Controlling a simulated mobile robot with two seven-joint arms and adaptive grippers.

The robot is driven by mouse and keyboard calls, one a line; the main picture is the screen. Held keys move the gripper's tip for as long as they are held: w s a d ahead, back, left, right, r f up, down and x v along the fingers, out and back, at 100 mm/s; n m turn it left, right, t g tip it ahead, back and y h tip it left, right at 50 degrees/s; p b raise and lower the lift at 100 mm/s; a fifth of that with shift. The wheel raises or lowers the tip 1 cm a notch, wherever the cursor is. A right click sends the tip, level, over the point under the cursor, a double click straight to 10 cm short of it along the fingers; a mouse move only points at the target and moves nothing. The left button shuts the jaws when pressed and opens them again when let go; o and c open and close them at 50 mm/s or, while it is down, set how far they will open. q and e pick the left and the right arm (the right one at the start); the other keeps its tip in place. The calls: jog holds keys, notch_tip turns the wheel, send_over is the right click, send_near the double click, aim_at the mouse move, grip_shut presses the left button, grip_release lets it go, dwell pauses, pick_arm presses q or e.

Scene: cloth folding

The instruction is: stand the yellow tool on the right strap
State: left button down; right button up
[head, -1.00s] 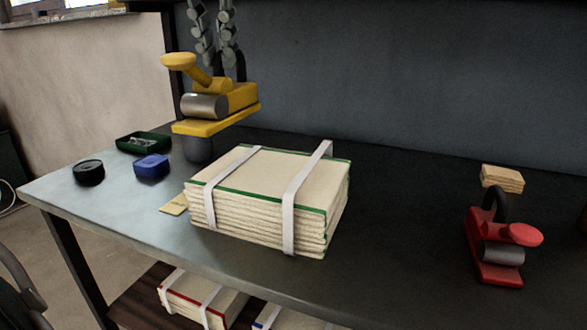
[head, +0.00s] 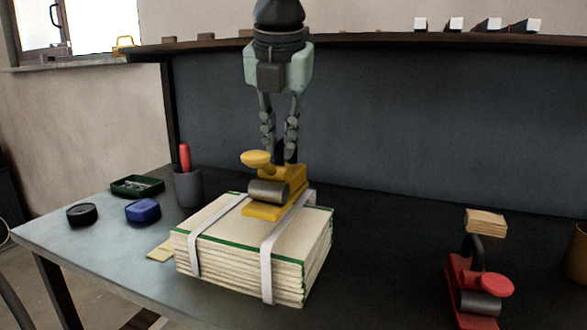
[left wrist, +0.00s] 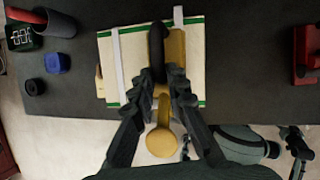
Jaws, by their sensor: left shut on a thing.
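The yellow tool (head: 275,190), with a round knob and a grey roller, is upright in my left gripper (head: 284,150). Its base is at the right strap (head: 268,262) on top of the cloth stack (head: 222,262). I cannot tell whether the base presses on the strap or hovers just above it. In the left wrist view, the fingers (left wrist: 168,78) are shut on the tool's dark handle (left wrist: 156,48), and the tool (left wrist: 175,50) hides most of the right strap (left wrist: 178,14). What looks like my right gripper (left wrist: 296,138) shows at the lower right, its jaws unclear.
The left strap (head: 194,250) is bare. A red tool (head: 462,295) and a tan block stack (head: 486,222) stand right. A blue box (head: 143,210), black round tin (head: 81,214), green tray (head: 137,186) and grey cup (head: 188,188) stand left. Table between stack and red tool is clear.

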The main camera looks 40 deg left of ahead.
aim_at(295, 173)
pick_arm(q)
jog(key=shift+w+d+f, duration=0.6)
jog(key=shift+w+d, duration=0.2)
jog(key=shift+w, duration=0.15)
jog(key=shift+f, duration=1.6)
jog(key=shift+f+p, duration=0.3)
jog(key=shift+f, duration=0.05)
pick_arm(e)
jog(key=shift+s+f, duration=0.25)
jog(key=shift+f, duration=0.8)
pick_arm(q)
jog(key=shift+f, duration=0.1)
